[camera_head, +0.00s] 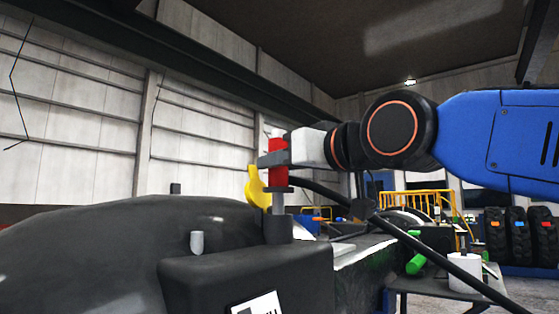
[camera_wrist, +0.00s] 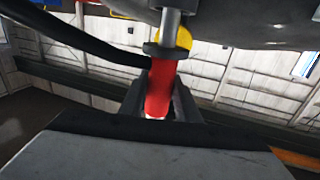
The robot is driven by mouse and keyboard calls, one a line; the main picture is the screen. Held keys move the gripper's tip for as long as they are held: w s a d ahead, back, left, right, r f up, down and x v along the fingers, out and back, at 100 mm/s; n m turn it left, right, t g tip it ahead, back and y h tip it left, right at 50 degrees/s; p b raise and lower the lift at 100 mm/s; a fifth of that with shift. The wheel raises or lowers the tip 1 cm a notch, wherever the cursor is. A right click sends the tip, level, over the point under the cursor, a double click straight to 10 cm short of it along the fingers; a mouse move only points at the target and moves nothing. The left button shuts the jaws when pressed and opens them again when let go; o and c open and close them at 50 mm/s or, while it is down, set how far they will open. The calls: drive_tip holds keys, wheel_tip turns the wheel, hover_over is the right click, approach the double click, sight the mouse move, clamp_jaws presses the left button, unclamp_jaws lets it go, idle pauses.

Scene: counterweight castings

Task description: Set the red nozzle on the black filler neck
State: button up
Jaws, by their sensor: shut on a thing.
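The red nozzle (camera_head: 278,175) is upright in the grip of my gripper (camera_head: 273,159), with a black collar and a grey spout below its red body. The black filler neck (camera_head: 279,229) stands on the dark casting under it. The spout's lower end meets the neck's top in the head view; I cannot tell whether it is inside or in front of or behind it. In the wrist view, my gripper (camera_wrist: 160,104) is shut around the red nozzle (camera_wrist: 163,78), and the spout runs to the top edge. The neck is not clearly seen there.
A black hose (camera_head: 320,189) runs from the nozzle down to the right. A yellow piece (camera_head: 256,187) stands close behind the nozzle. The large dark casting (camera_head: 110,245) fills the lower left. A side table (camera_head: 422,285) with a white cylinder (camera_head: 464,272) stands at the right.

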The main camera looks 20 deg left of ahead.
sight(284, 183)
drive_tip(key=shift+f, duration=1.85)
drive_tip(key=o, duration=0.9)
drive_tip(key=shift+o, duration=0.2)
drive_tip(key=shift+f, duration=0.1)
drive_tip(key=v, duration=1.7)
drive_tip(key=shift+s+d, duration=0.2)
drive_tip(key=shift+w, duration=0.1)
